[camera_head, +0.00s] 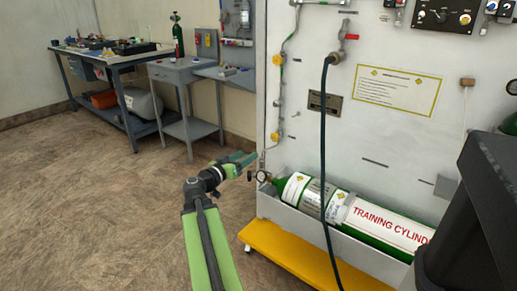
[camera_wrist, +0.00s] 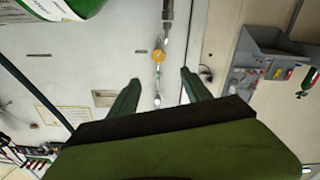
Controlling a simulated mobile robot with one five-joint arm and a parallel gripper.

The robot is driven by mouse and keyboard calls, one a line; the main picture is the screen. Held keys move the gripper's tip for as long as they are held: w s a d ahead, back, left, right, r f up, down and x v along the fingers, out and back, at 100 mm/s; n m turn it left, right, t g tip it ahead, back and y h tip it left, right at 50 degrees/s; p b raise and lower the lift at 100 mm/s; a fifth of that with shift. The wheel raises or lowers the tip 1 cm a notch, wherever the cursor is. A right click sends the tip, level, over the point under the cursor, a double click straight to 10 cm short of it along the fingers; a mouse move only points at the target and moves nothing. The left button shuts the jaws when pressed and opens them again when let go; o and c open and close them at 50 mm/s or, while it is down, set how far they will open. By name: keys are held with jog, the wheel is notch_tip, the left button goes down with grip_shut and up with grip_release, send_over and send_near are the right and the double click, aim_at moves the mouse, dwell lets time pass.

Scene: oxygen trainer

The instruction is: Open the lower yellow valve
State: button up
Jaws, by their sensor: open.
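The lower yellow valve (camera_head: 277,137) sits on a thin vertical pipe at the left edge of the white panel (camera_head: 380,130). The upper yellow valve (camera_head: 278,59) is above it on the same line. My gripper (camera_head: 247,158) is open and empty, a little left of and below the lower valve in the head view. In the wrist view, which looks upside down, a yellow valve (camera_wrist: 158,55) shows beyond and between the two fingertips (camera_wrist: 159,77). It appears to be the lower one. No contact shows. The upper valve is not seen there.
A green and white training cylinder (camera_head: 330,208) lies in a tray above a yellow base (camera_head: 290,257). A dark hose (camera_head: 323,150) hangs from a red-handled valve (camera_head: 342,48). A gauge (camera_head: 262,176) sits close below my gripper. Workbenches (camera_head: 110,62) stand behind; the floor left is clear.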

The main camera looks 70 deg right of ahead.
jog(key=m, duration=0.3)
send_near(274, 138)
jog(key=x, duration=1)
jog(key=shift+w, duration=0.1)
jog(key=shift+c, duration=0.4)
